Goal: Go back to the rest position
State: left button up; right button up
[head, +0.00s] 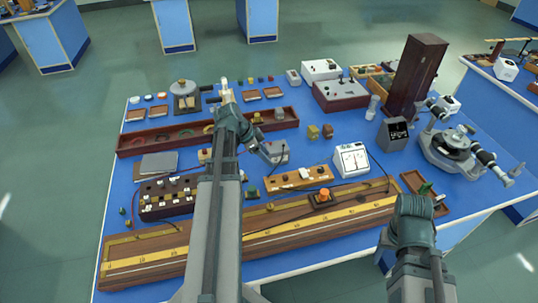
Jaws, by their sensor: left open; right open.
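My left arm reaches up over the middle of the blue bench (300,275). My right gripper (414,205) is low at the right, over the bench's front edge near the small wooden tray. It is open, seen mostly from behind, and its fingertips are hard to make out. My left arm hides part of the long wooden ruler board (290,232) and part of the long wooden tray (160,141).
A white meter (350,160), a plug board (299,178) and an orange-knobbed slider (323,196) stand between the arms. A tall wooden box (416,75) and a spectrometer (450,146) stand at the right. Other benches are behind; the floor at left is clear.

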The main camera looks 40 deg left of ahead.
dwell(0.7)
pick_arm(q)
jog(key=s+d+f+n+g+y, duration=0.1)
jog(key=s+d, duration=0.2)
jog(key=d, duration=0.8)
jog(key=s+d+n+g+y, duration=0.1)
jog(key=s+d, duration=0.3)
jog(key=d, duration=0.8)
jog(key=s+d+f+n+g+y, duration=0.1)
jog(key=s+d+n+g+y, duration=0.1)
jog(key=d, duration=1)
jog(key=shift+s+d+f+g+y, duration=0.2)
jog(key=shift+s+f+g+y, duration=0.2)
jog(key=shift+s+y, duration=0.35)
jog(key=shift+s, duration=0.1)
